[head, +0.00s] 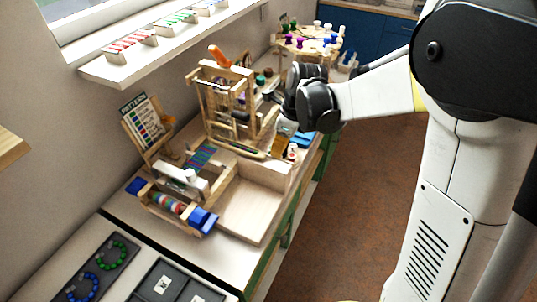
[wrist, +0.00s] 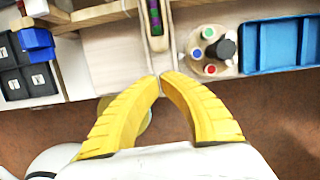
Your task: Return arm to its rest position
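My gripper (wrist: 160,80) shows in the wrist view as two yellow ribbed fingers. Their tips meet at the middle of the picture, with nothing visible between them. The fingertips appear over the bench's front edge, below a narrow wooden channel holding purple and green pieces (wrist: 155,18). In the head view my white and black arm reaches in from the right. Its dark wrist hangs over the bench's right edge, and the fingers are too small there to make out clearly.
The bench carries a wooden frame (head: 209,90), a pattern board (head: 143,115), a wooden tray (head: 250,205) and grey bead boards (head: 118,262). A round peg holder (wrist: 215,68) and blue tray (wrist: 242,60) lie right of the fingertips. Brown floor (head: 345,215) is open beside the bench.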

